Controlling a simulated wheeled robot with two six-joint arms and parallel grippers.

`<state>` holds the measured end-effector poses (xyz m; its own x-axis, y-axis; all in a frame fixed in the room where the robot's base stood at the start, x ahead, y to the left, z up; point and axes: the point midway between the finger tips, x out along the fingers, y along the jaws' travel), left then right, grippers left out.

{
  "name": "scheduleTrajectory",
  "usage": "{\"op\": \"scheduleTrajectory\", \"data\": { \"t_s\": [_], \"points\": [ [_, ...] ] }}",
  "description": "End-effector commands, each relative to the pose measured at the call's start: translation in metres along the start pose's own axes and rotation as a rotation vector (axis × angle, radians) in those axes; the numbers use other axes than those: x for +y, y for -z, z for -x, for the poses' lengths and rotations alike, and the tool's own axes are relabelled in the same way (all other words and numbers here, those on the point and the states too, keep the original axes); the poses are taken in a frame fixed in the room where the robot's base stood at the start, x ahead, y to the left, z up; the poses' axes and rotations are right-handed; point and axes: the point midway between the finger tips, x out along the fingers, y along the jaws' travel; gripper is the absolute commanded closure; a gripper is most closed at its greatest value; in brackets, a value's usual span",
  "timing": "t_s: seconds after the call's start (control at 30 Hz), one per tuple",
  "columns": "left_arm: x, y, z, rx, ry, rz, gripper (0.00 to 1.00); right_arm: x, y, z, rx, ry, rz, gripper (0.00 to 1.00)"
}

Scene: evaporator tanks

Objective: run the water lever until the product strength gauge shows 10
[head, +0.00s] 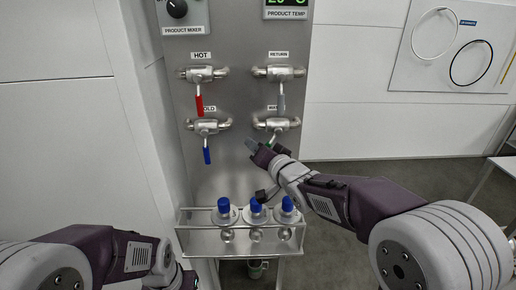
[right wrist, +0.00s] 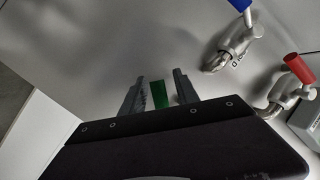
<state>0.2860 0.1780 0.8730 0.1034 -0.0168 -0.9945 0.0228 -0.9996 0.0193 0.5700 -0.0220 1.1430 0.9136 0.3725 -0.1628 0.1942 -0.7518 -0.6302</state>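The water lever's valve (head: 276,124) is at the lower right of the panel's four valves; its label is partly covered. Its green handle (right wrist: 158,92) shows in the right wrist view between the two fingers of my right gripper (right wrist: 157,92), with a gap on each side. In the head view my right gripper (head: 253,147) is at this valve and hides most of the handle. The gripper is open. Only the dark body of my left gripper (head: 186,280) shows at the lower left; its fingers are hidden. The product strength gauge is not in view.
The red hot lever (head: 199,106), blue cold lever (head: 206,156) and grey return lever (head: 281,103) hang down nearby. A metal rack (head: 191,243) with three blue-capped bottles (head: 256,213) stands below. A product temp display (head: 286,4) and mixer knob (head: 177,8) are above.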

Motion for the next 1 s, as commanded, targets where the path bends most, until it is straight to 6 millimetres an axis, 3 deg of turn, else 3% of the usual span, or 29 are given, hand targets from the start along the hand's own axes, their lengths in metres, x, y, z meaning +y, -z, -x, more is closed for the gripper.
{"op": "scheduleTrajectory", "data": {
  "t_s": [0.13, 0.4, 0.6, 1.0],
  "points": [
    [0.0, 0.0, -0.001, 0.0, 0.0, 0.0, 1.0, 0.0, 0.001, 0.01, 0.002, 0.0, 0.0, 0.63],
    [0.0, 0.0, 0.0, 0.0, 0.0, 0.0, 1.0, -0.001, 0.001, 0.062, 0.003, 0.0, 0.0, 0.63],
    [0.0, 0.0, 0.002, 0.0, 0.0, 0.0, 1.0, -0.001, 0.001, 0.087, 0.001, 0.0, 0.001, 0.63],
    [0.0, 0.0, 0.002, 0.0, 0.0, 0.0, 1.0, 0.0, 0.0, 0.091, 0.0, 0.0, 0.0, 0.63]
  ]
}}
